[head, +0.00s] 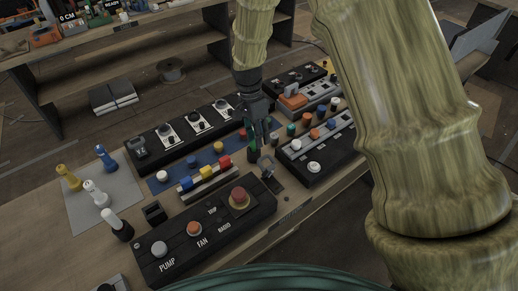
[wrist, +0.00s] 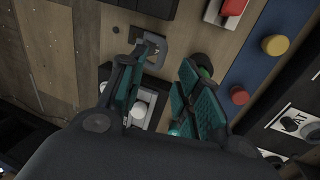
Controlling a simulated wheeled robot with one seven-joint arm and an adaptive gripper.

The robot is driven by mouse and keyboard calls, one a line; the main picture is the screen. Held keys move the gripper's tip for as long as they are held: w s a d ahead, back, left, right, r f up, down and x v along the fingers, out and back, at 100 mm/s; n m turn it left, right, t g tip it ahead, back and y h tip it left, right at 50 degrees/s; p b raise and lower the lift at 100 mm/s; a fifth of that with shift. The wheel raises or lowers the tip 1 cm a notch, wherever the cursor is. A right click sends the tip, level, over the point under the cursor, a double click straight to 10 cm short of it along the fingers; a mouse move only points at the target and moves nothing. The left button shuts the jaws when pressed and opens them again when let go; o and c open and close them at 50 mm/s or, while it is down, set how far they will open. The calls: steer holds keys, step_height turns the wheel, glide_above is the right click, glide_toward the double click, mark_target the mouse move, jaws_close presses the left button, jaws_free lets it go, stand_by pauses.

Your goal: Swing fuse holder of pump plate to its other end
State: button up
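My gripper (head: 259,130) hangs over the middle of the bench, its fingers pointing down. In the wrist view my gripper (wrist: 162,66) has its two teal-padded fingers apart, with nothing held between them. A grey loop-shaped handle on a small dark block (head: 268,170) stands just in front of the gripper; the loop (wrist: 155,48) shows near the left fingertip in the wrist view. The black panel lettered PUMP, FAN and RADIO (head: 180,258) lies nearer the camera. Three white plates with dark knobs (head: 198,121) sit on a black panel behind. I cannot tell which part is the fuse holder.
A blue strip (head: 165,180) with coloured buttons lies left of my gripper. A black panel with a white knob (head: 314,167) lies to the right. A dark green upright item (head: 252,153) stands close to the fingers. A grey mat (head: 88,218) bears several figures at left.

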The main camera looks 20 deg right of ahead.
mark_target(262, 158)
steer(key=shift+s+d+f+p, duration=0.15)
steer(key=shift+s+f+p, duration=0.25)
steer(key=shift+s+f, duration=0.4)
steer(key=p+x, duration=0.1)
steer(key=x, duration=0.1)
steer(key=w+x, duration=0.1)
steer(key=x, duration=0.2)
steer(key=shift+f+p, duration=0.25)
steer(key=shift+p, duration=0.1)
steer(key=shift+w+f, duration=0.3)
steer(key=shift+f, duration=0.2)
steer(key=shift+s+r, duration=0.15)
steer(key=shift+c, duration=0.2)
jaws_close()
steer(key=shift+s, duration=0.1)
